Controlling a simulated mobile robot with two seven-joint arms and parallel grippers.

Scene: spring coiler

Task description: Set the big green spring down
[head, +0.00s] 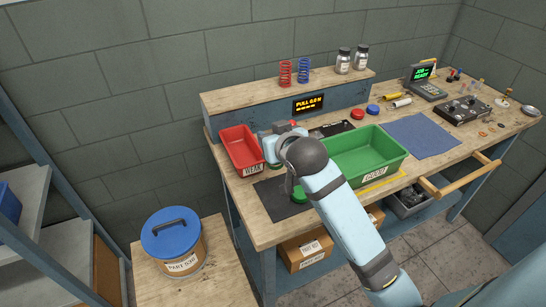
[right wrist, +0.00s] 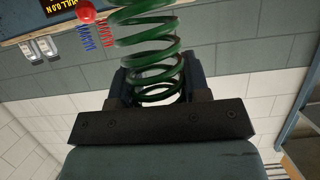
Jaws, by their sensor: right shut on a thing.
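The big green spring (right wrist: 148,48) shows large in the right wrist view, its coils running up out of the frame from between my fingers. My right gripper (right wrist: 155,88) is shut on its near end. In the head view my right arm reaches over the workbench, and its wrist and hand hide most of the gripper and the spring. The hand is between the red bin (head: 240,142) marked WEAK and the green bin (head: 372,142) marked GOOD. My left gripper is in neither view.
A dark mat (head: 277,207) lies at the bench's front, with a green round thing (head: 299,194) partly hidden by my arm. A blue mat (head: 420,135) is bare at the right. Red (head: 285,73) and blue springs (head: 304,71) and jars stand on the back shelf.

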